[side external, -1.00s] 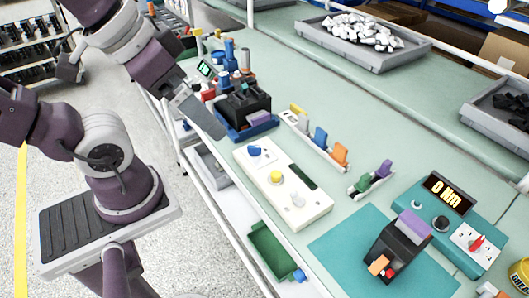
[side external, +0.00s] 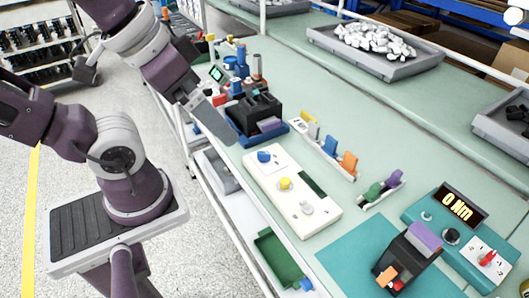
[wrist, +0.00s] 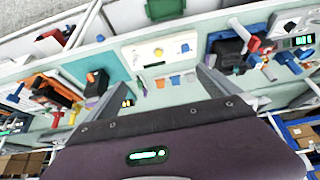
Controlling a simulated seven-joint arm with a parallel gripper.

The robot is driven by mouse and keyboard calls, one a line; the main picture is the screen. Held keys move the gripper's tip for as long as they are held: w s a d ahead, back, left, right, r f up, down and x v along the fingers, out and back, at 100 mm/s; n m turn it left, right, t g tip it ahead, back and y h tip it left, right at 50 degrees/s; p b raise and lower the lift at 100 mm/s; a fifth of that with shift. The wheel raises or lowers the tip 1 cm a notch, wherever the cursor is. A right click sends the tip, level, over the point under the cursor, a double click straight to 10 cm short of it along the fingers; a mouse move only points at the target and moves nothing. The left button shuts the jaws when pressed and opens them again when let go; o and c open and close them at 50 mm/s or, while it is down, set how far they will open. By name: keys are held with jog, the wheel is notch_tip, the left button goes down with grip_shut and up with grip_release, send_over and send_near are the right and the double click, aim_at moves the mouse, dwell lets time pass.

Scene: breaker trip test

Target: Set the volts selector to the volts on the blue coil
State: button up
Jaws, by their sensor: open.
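A white panel (side external: 250,164) lies on the bench. It carries a blue knob (side external: 264,156), a yellow knob (side external: 285,183), a pale knob (side external: 306,208) and a dark display strip (side external: 313,186). I cannot read which knob is the volts selector. A blue piece (side external: 321,135), possibly the blue coil, stands in a narrow rack behind the panel; its marking is too small to read. My gripper (wrist: 161,78) is open and empty, above the bench. The white panel also shows in the wrist view (wrist: 150,43), ahead of the fingers. In the side view the gripper hangs near the panel's far end.
The rack also holds an orange piece (side external: 348,160). A smaller rack has green (side external: 374,192) and purple pieces. A dark block on a blue base (side external: 256,114) stands beyond the panel. A teal unit (side external: 475,240) reads 0 Nm, beside a black device (side external: 405,258) on a teal mat.

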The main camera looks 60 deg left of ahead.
dwell(0.3)
jog(key=shift+w, duration=0.1)
jog(key=c, duration=0.4)
jog(key=w, duration=0.1)
jog(key=w+a+f+m+g, duration=0.1)
jog(key=w, duration=0.1)
jog(key=w+m, duration=0.1)
jog(key=w, duration=0.1)
jog(key=shift+w+a+f+g, duration=0.15)
jog(key=shift+a+f+g, duration=0.2)
jog(key=shift+f+g, duration=0.05)
jog(key=c, duration=0.7)
jog(key=w+a+f+m, duration=0.1)
jog(key=w+f, duration=0.1)
jog(key=w+a+f+m+g, duration=0.1)
jog(key=w+f, duration=0.1)
jog(key=w+a+f+m+g, duration=0.1)
jog(key=w+f+m, duration=0.1)
jog(key=shift+w+a, duration=0.3)
jog(key=shift+w, duration=0.05)
jog(key=c, duration=0.4)
jog(key=m+g, duration=0.2)
jog(key=m, duration=0.1)
send_over(264, 152)
notch_tip(264, 152, down, 7)
jog(key=shift+s+d+f, duration=0.1)
jog(key=shift+f, duration=0.1)
notch_tip(264, 152, down, 7)
jog(key=shift+f, duration=0.2)
jog(key=shift+c, duration=0.3)
